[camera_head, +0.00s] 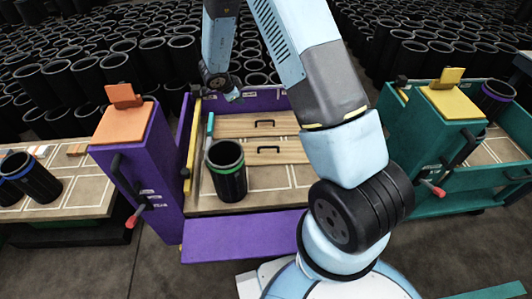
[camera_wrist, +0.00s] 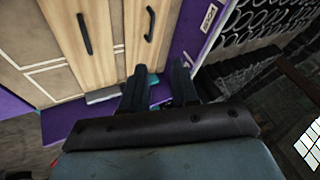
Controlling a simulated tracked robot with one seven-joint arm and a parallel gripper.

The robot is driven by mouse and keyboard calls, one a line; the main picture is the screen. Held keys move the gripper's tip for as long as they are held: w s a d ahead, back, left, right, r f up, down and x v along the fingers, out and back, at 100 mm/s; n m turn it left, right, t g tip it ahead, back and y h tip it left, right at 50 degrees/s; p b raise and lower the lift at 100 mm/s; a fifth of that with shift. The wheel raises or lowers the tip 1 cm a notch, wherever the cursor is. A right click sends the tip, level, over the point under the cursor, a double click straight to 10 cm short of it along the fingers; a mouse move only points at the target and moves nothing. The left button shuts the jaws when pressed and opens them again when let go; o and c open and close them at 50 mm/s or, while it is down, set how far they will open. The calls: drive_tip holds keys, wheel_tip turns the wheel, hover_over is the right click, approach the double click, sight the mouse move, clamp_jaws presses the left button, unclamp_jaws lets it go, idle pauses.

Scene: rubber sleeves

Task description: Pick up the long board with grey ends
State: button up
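A narrow bar (camera_head: 210,131), teal at its far part and grey nearer, lies along the left side of the purple-walled bed. Its grey part (camera_wrist: 103,96) and a bit of teal show in the wrist view, partly behind my fingers. I cannot tell whether it is the long board; only one grey end shows.
A yellow strip (camera_head: 193,140) runs along the left wall. A purple post with an orange top (camera_head: 125,125) stands left; a teal cart (camera_head: 430,140) stands right. Many black sleeves fill the back.

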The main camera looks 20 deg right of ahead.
drive_tip(key=s+d+f+m+g+h, duration=0.1)
drive_tip(key=s+f+g+h, duration=0.1)
drive_tip(key=s+f, duration=0.3)
drive_tip(key=s+d+f+m+g+h, duration=0.1)
drive_tip(key=s+f+m+g, duration=0.15)
drive_tip(key=f, duration=0.55)
approach(268, 147)
drive_tip(key=shift+n, duration=0.35)
drive_tip(key=x, duration=0.5)
drive_tip(key=shift+w+d+f, duration=0.15)
drive_tip(key=shift+w+d, duration=0.05)
drive_tip(key=shift+x, duration=2.65)
drive_tip(key=shift+a+f, duration=0.1)
drive_tip(key=shift+a, duration=0.05)
clamp_jaws()
